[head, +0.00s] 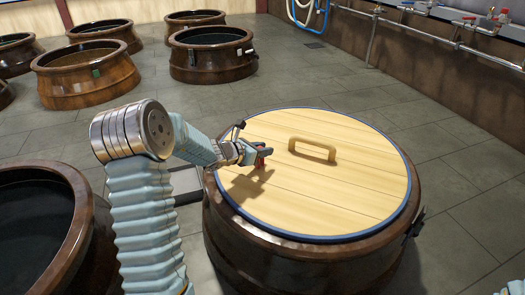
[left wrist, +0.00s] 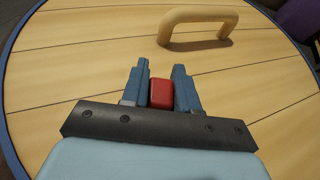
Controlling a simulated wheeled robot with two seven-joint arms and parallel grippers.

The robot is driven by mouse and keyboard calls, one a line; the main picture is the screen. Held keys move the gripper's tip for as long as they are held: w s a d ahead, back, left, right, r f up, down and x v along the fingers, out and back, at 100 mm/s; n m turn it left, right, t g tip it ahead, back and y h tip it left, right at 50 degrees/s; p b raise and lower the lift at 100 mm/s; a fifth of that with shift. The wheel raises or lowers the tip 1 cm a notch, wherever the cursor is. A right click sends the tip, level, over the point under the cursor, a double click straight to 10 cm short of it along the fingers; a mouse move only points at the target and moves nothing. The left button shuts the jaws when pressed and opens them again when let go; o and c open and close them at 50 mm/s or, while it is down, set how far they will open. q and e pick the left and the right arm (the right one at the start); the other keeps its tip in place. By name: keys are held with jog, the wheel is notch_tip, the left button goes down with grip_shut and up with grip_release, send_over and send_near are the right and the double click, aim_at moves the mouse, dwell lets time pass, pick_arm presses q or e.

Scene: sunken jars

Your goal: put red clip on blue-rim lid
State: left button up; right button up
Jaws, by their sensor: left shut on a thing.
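The wooden lid with a blue rim (head: 375,205) covers a large brown jar in the head view. A yellow wooden handle (head: 312,149) stands on it. My left gripper (head: 262,151) is over the left part of the lid, left of the handle. It is shut on the red clip (left wrist: 161,94), which sits between its two fingers in the left wrist view. The clip also shows as a small red bit in the head view (head: 263,151). A shadow of the gripper falls on the lid. I cannot tell whether the clip touches the lid. My right gripper is not in view.
The lidded jar (head: 300,262) stands on a grey tiled floor. An open dark jar (head: 75,235) is at the lower left. Several open brown jars, including one (head: 212,55), stand at the back. Pipes with taps (head: 450,35) run along the right wall.

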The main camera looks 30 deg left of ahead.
pick_arm(q)
jog(key=o, duration=0.6)
jog(key=shift+f, duration=0.15)
jog(key=shift+c, duration=0.2)
jog(key=o, duration=0.4)
jog(key=shift+o, duration=0.2)
jog(key=shift+r, duration=0.3)
jog(key=p+v, duration=0.2)
jog(key=v, duration=1)
jog(key=shift+d+f, duration=0.1)
